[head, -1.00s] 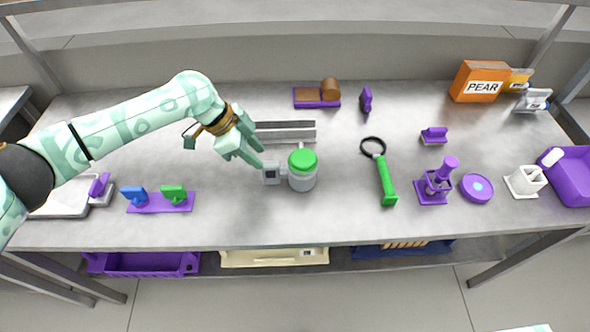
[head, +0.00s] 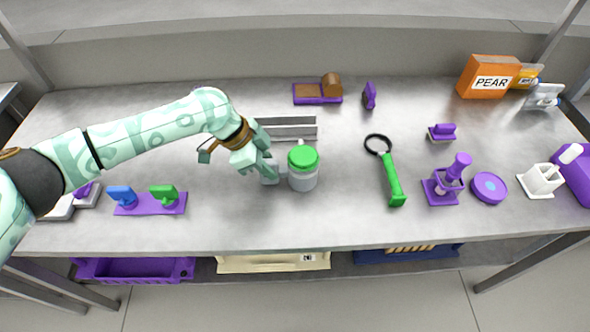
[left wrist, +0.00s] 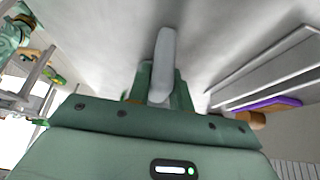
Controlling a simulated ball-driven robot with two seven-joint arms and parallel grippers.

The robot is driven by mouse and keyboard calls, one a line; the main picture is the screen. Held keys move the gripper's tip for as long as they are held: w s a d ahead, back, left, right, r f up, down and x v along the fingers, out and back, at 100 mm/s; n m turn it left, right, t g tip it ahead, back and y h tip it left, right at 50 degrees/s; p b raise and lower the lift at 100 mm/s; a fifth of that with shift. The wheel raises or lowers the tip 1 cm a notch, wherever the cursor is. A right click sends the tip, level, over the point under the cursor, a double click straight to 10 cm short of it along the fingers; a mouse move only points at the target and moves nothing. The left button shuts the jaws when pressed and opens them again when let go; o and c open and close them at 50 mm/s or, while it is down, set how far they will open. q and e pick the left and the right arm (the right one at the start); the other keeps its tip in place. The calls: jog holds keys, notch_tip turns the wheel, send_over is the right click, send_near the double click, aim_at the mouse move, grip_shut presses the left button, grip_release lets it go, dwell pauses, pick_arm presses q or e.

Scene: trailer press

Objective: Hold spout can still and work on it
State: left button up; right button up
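The spout can (head: 303,178) is a grey can with a green top and a small pale spout, upright on the table in the head view. Its grey side handle points left toward my left gripper (head: 268,174). The left fingers are close together around this handle and cover most of it. In the left wrist view the grey handle (left wrist: 164,60) stands between the green fingers (left wrist: 160,88), which appear to touch both its sides. The can body cannot be made out there.
A grey metal channel (head: 288,128) lies just behind the can. A green-handled magnifier (head: 393,182) lies to the right. A purple base with blue and green pieces (head: 150,204) is at the left. A purple stand (head: 441,190) is farther right. The table in front is clear.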

pick_arm(q)
grip_shut()
jog(key=shift+c, duration=0.4)
grip_release()
grip_shut()
jog(key=shift+f, duration=0.15)
